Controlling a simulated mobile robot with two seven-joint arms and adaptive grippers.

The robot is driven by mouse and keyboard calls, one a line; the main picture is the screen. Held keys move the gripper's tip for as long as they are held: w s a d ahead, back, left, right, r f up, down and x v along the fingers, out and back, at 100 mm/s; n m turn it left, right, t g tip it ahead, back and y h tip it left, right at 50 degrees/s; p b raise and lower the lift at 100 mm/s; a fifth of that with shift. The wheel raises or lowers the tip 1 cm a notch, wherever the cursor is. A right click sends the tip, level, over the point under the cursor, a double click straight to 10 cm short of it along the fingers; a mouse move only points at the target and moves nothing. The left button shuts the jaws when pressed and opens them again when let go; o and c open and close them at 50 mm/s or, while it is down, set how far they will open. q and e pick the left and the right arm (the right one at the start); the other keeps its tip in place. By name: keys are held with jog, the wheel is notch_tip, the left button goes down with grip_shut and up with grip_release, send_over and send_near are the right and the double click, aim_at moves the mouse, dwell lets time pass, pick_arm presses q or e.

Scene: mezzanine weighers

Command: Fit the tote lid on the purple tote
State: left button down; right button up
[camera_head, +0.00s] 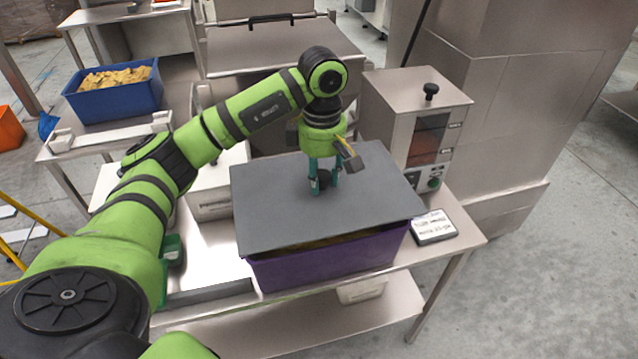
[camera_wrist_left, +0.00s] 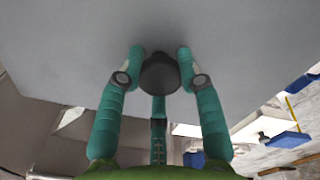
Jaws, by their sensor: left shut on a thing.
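The tote lid (camera_head: 270,205) is a flat grey panel with a dark round knob in its middle. My left gripper (camera_head: 323,184) points down with its teal fingers shut on the knob (camera_wrist_left: 160,74), and the lid fills the upper part of the left wrist view. The purple tote (camera_head: 330,262) stands on the steel table under the lid. A dark gap with some yellowish contents shows between the lid's front edge and the tote rim, so the lid looks slightly raised or tilted there. The tote's back rim is hidden by the lid. My right gripper is not in view.
A steel machine (camera_head: 415,125) with a black knob stands close behind the lid's right side. A small sign (camera_head: 432,227) lies right of the tote. A blue crate (camera_head: 115,98) of yellow pieces is at the back left. A green object (camera_head: 172,262) sits left of the tote.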

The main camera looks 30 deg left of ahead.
pick_arm(q)
jog(key=shift+w+a+f, duration=0.35)
jog(key=shift+a, duration=0.25)
notch_tip(320, 180, down, 3)
jog(key=shift+f+p, duration=0.1)
jog(key=shift+p, duration=0.85)
jog(key=shift+f, duration=0.45)
jog(key=shift+f, duration=0.15)
jog(key=c, duration=0.8)
grip_release()
